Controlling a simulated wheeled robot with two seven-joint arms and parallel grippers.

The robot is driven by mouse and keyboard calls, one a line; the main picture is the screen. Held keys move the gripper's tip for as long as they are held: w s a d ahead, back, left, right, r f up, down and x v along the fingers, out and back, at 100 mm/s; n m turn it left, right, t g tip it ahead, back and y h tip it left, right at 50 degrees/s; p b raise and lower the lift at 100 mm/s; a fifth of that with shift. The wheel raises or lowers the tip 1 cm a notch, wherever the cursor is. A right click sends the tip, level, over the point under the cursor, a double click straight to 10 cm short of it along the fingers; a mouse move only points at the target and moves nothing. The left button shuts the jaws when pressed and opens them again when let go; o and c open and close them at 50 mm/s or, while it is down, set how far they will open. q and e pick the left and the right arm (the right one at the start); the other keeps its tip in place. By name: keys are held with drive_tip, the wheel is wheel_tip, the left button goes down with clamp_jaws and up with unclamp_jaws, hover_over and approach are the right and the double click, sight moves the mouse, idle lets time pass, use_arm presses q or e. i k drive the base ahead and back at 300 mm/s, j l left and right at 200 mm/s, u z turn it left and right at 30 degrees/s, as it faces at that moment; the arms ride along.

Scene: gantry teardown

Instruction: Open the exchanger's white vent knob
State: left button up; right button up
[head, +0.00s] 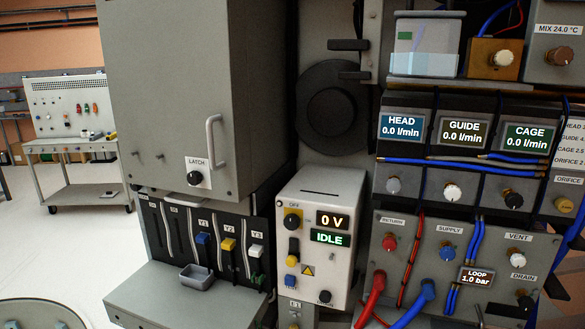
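The lower right panel (455,238) carries RETURN, SUPPLY, VENT and DRAIN labels. The white vent knob (516,252) sits just under the VENT label on its right side. Its turn position is too small to tell. A red knob (389,242) is under RETURN and a blue knob (446,251) is under SUPPLY. A dark drain knob (524,299) is below the vent knob. A LOOP display (477,278) reads 1.0 bar. Neither of my grippers is in view.
Red hose (371,297) and blue hose (419,303) leave the panel's lower left. Blue cables hang between the SUPPLY and VENT knobs. Above are HEAD, GUIDE and CAGE displays at 0.0 l/min. A white control box (315,258) reads 0 V, IDLE. Floor is clear at far left.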

sight(517, 261)
drive_tip(key=k+z, duration=0.15)
drive_tip(key=z, duration=1.2)
drive_tip(key=i+l+u, duration=0.1)
drive_tip(key=u, duration=0.35)
drive_tip(key=l+u, duration=0.45)
drive_tip(key=i+l+u, duration=0.1)
drive_tip(key=u, duration=0.35)
